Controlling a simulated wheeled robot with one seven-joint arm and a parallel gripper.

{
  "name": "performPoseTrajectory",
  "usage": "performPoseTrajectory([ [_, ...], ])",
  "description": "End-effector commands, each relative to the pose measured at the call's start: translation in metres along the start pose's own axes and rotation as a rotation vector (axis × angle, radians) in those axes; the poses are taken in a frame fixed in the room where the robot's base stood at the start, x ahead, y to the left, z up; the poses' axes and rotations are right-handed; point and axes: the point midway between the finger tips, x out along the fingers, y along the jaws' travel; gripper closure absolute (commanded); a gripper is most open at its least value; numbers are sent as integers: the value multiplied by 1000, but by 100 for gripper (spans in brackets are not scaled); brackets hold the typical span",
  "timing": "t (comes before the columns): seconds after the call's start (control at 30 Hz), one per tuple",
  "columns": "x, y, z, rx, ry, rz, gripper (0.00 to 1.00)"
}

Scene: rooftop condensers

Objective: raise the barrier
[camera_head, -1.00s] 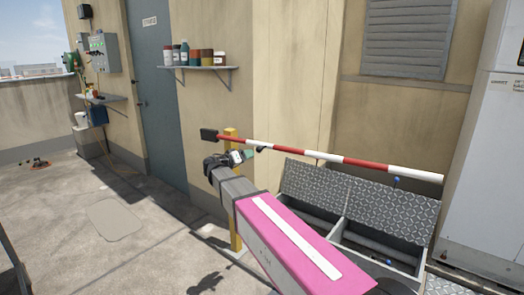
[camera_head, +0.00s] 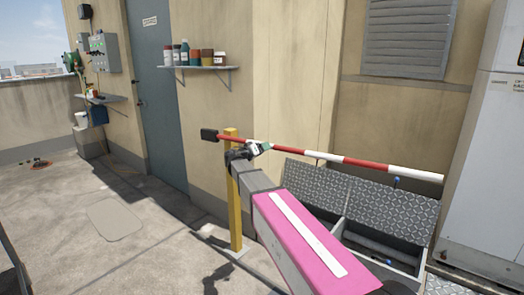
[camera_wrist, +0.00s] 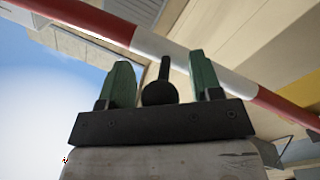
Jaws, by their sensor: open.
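The barrier's red and white bar (camera_head: 365,163) lies roughly level, reaching right from a yellow post (camera_head: 236,210), with a black block (camera_head: 209,134) at its left end. The bar crosses the wrist view (camera_wrist: 150,45) diagonally. A black handle with a round knob (camera_wrist: 160,92) hangs from the bar's white stretch. My gripper (camera_wrist: 160,64) is open, its green fingers on either side of the handle, with a gap on both sides. In the head view my gripper (camera_head: 262,148) is just under the bar near the post and hides the handle.
Open metal bins with tread-plate lids (camera_head: 320,190) stand beneath and behind the bar. A shelf of jars (camera_head: 205,68) is on the wall above left. A white cabinet (camera_head: 480,170) stands right. The floor at left is mostly clear.

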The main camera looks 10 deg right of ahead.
Motion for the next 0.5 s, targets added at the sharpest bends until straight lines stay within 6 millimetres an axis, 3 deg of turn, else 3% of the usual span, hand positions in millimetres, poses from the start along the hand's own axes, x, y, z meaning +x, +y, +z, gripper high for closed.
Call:
performPoseTrajectory([
  [0.2,0,0,0,0,0,0,41],
  [0.27,0,0,0,0,0,0,58],
  [0.4,0,0,0,0,0,-1,100],
  [0.5,0,0,0,-1,0,0,100],
])
